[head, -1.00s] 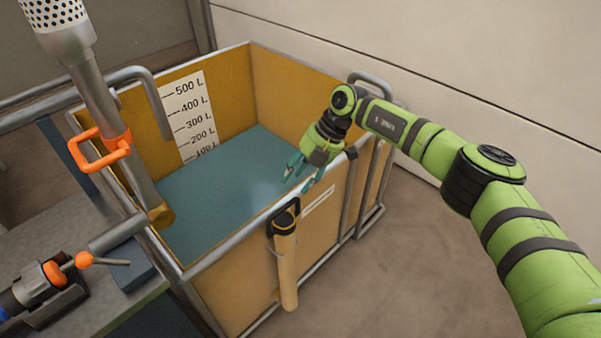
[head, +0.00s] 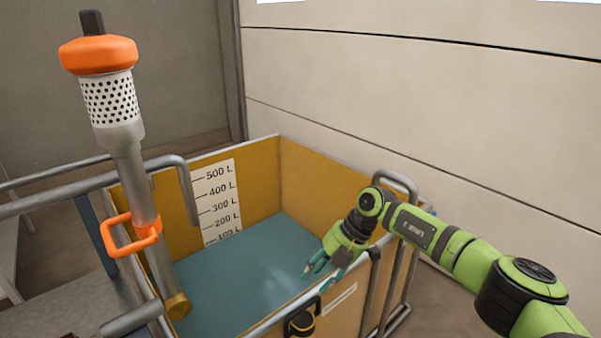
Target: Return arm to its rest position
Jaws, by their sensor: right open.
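My right arm is green with dark bands and comes in from the lower right. Its gripper (head: 326,268) has teal fingers that are spread apart with nothing between them. It hangs over the near right rim of the yellow tank (head: 305,185), pointing down and left. My left gripper is not in view.
The tank holds blue-green liquid (head: 240,275) and has a white litre scale (head: 217,203) on its back wall. A grey pump pipe (head: 138,185) with an orange top (head: 98,55) and orange handle (head: 131,233) stands at the left. A pale wall (head: 430,95) lies behind.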

